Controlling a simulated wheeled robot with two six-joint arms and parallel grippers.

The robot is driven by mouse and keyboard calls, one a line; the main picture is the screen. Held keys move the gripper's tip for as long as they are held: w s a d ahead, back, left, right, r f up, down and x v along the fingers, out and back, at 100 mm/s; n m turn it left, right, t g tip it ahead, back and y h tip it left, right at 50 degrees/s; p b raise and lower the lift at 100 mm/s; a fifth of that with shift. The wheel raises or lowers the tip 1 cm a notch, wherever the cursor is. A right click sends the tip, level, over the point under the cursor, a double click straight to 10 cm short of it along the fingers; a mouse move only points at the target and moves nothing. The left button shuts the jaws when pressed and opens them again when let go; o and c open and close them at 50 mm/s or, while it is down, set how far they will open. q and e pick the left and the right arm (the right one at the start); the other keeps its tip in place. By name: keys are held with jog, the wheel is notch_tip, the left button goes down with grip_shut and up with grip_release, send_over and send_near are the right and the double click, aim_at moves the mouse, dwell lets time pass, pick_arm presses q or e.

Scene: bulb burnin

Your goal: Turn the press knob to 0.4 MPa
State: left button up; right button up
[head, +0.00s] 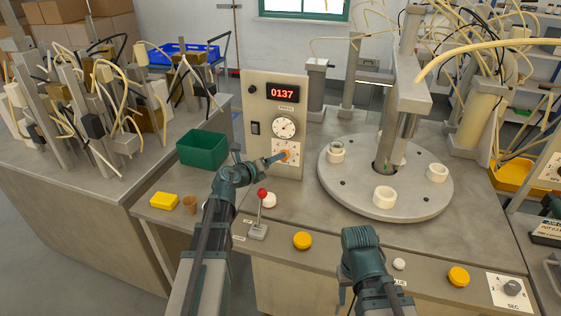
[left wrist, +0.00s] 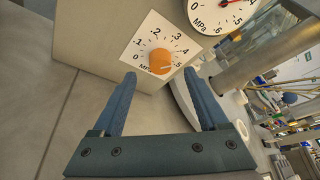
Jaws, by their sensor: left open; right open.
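The orange press knob (head: 286,155) sits on a white dial plate on the front of the grey control box. In the left wrist view the knob (left wrist: 160,62) is ringed by marks from 0 to .5 MPa. A pale line on it seems to point toward .5, but it is small. My left gripper (left wrist: 159,75) is open, with its blue fingers apart and the knob just beyond and between the tips; contact cannot be seen. In the head view the left gripper (head: 274,159) reaches the dial plate. My right gripper (head: 360,236) is over the bench front, its fingers hardly visible.
A round gauge (head: 284,127) and a red display (head: 283,93) reading 0137 are above the knob. A red-topped lever (head: 262,194) stands in front. A turntable (head: 390,205) with white sockets is on the right. A green bin (head: 202,149) is on the left.

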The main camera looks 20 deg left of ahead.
pick_arm(q)
jog(key=shift+b+x, duration=0.5)
jog(key=shift+x, duration=2.1)
grip_shut()
jog(key=shift+m+y+p, duration=0.4)
jog(key=shift+m+y, duration=0.1)
jog(key=shift+m, duration=0.1)
grip_release()
